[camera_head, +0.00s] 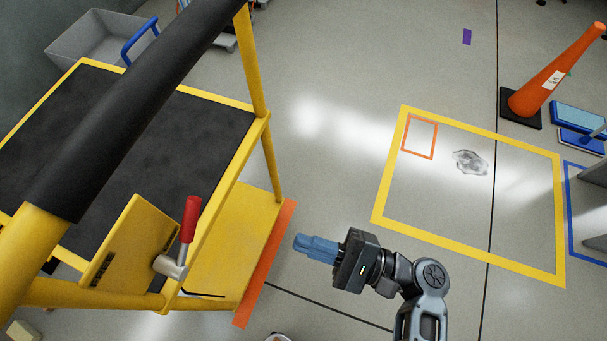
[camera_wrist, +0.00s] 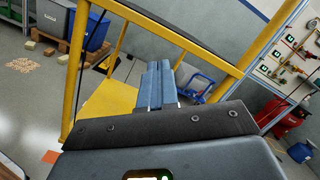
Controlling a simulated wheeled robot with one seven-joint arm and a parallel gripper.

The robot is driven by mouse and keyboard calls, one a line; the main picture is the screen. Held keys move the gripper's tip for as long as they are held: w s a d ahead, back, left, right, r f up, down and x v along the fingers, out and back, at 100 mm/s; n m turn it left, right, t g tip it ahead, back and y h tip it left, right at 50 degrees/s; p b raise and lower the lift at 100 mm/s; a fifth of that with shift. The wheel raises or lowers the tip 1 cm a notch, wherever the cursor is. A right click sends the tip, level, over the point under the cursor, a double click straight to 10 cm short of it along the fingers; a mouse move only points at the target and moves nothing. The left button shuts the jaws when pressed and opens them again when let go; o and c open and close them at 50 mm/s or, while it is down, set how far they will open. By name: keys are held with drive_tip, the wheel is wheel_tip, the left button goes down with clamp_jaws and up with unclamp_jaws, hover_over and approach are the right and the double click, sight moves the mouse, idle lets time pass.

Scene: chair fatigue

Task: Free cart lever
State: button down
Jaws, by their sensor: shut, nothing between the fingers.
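The yellow cart (camera_head: 220,240) with a black top mat and a thick black push bar (camera_head: 130,95) fills the left of the head view. Its lever, with a red grip (camera_head: 190,219) and a grey metal pivot (camera_head: 168,266), sits on a yellow plate at the cart's near end, grip pointing up. My gripper (camera_head: 298,243) has blue fingers, shut and empty, to the right of the lever and apart from it, pointing left toward the cart. In the wrist view the shut blue fingers (camera_wrist: 160,84) point at the cart's yellow frame (camera_wrist: 108,98); the lever is not visible there.
An orange strip (camera_head: 265,264) lies along the cart's right side. An orange cone (camera_head: 556,72) stands at the upper right. A grey bin (camera_head: 95,40) is behind the cart. Floor between cart and square is clear.

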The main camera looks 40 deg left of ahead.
sight(186, 236)
wheel_tip(186, 236, up, 5)
drive_tip(key=w+a+n+g+b, duration=0.1)
drive_tip(key=a+n+g+b, duration=0.1)
drive_tip(key=n+g, duration=0.2)
drive_tip(key=g, duration=0.3)
drive_tip(key=shift+w+a+r+g, duration=0.2)
drive_tip(key=shift+w+a+g, duration=0.05)
drive_tip(key=shift+w+g, duration=0.15)
drive_tip(key=shift+s, duration=0.15)
drive_tip(key=d+r+x, duration=0.1)
drive_tip(key=r+x, duration=0.1)
drive_tip(key=x, duration=1)
drive_tip(key=shift+s, duration=0.55)
drive_tip(key=shift+r+n, duration=0.2)
drive_tip(key=shift+n, duration=0.1)
